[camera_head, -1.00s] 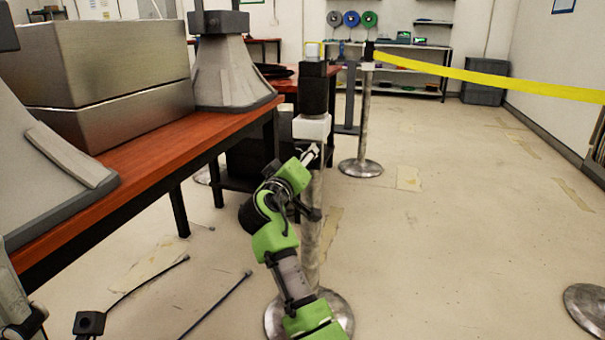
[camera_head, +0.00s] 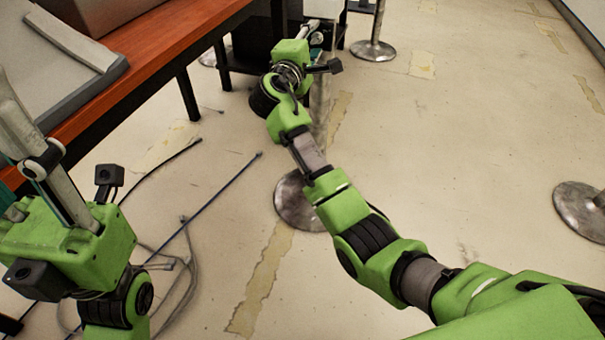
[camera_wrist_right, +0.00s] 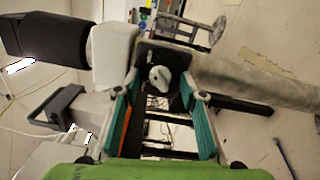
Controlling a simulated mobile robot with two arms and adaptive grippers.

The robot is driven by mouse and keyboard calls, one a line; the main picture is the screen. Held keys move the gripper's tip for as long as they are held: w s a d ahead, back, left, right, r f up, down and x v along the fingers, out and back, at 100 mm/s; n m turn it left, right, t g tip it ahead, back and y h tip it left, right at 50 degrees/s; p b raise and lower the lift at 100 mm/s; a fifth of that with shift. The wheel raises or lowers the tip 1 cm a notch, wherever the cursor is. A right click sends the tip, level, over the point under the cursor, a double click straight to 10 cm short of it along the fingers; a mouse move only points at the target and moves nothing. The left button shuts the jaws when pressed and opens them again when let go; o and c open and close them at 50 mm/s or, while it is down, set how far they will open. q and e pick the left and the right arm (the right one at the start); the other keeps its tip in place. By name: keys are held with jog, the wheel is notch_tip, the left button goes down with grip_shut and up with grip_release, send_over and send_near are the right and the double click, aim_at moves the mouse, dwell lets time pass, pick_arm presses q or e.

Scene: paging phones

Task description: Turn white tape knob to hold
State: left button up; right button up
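A small pale rounded piece, seemingly the knob (camera_wrist_right: 159,77), sits on a dark part ahead of my right gripper (camera_wrist_right: 160,98). The fingers are apart with teal pads and no visible contact. It also shows in the head view (camera_head: 310,30). My left gripper (camera_head: 25,160) is at the left edge, partly cut off.
A red-brown table (camera_head: 150,60) with dark legs stands at the left. Cables (camera_head: 185,225) lie on the floor below it. Another post base (camera_head: 373,50) stands behind and one (camera_head: 580,210) at the right. The floor between them is clear.

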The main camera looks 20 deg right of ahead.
jog(key=n, duration=0.3)
jog(key=shift+f+n+b, duration=0.15)
jog(key=shift+n+b, duration=0.15)
jog(key=n+b, duration=0.1)
jog(key=n, duration=0.2)
jog(key=shift+f, duration=0.1)
jog(key=p+v, duration=0.6)
jog(key=v, duration=0.8)
notch_tip(320, 180, down, 11)
jog(key=g+y+p, duration=0.2)
jog(key=y+p, duration=0.2)
jog(key=p, duration=0.6)
jog(key=s+f+m+g+y+p, duration=0.1)
jog(key=s+f+g+p, duration=0.1)
jog(key=s+f+p, duration=0.2)
jog(key=s+f+m+g+y+p, duration=0.1)
jog(key=s+f+p, duration=0.3)
jog(key=f, duration=0.5)
jog(key=shift+s+a+f+g+y+p, duration=0.2)
jog(key=shift+s+g+y+p, duration=0.2)
jog(key=shift+g+y+p, duration=0.25)
